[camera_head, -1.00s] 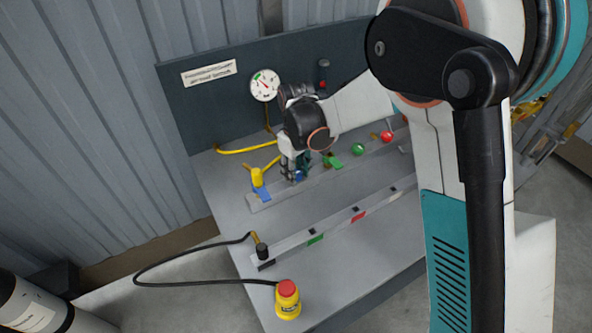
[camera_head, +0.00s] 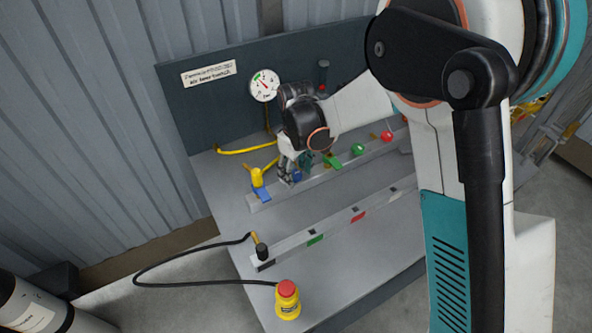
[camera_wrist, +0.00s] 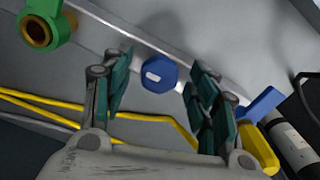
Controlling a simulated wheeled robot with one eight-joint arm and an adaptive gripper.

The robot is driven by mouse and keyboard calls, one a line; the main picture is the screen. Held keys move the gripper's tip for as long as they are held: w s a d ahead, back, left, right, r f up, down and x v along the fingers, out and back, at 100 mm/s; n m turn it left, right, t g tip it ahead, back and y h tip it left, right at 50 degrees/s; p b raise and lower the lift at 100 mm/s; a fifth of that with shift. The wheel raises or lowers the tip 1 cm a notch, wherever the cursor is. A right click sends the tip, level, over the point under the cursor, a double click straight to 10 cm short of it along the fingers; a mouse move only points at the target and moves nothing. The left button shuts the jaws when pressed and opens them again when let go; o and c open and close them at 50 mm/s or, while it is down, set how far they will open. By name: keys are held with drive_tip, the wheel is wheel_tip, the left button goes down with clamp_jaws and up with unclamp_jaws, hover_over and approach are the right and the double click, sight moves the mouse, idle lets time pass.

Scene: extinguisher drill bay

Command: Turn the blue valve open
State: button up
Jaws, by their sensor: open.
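A round blue knob (camera_wrist: 158,75) with a white mark sits on the grey rail, between my fingers in the wrist view. In the head view the blue knob (camera_head: 297,176) is partly hidden by my gripper (camera_head: 290,169). My gripper (camera_wrist: 160,92) is open, with one finger on each side of the knob; I see gaps and cannot tell of any contact. A flat blue lever (camera_wrist: 262,105) lies just right of my right finger, by a yellow fitting (camera_wrist: 258,148). The blue lever (camera_head: 262,195) also shows left of my gripper in the head view.
A green lever (camera_head: 332,162), a green knob (camera_head: 358,149) and a red knob (camera_head: 387,136) line the same rail to the right. A gauge (camera_head: 264,85) is on the back panel. A front rail (camera_head: 335,228) and a red-topped yellow button (camera_head: 288,299) stand nearer.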

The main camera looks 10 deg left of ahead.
sight(296, 174)
wheel_tip(296, 174, up, 12)
idle(0.6)
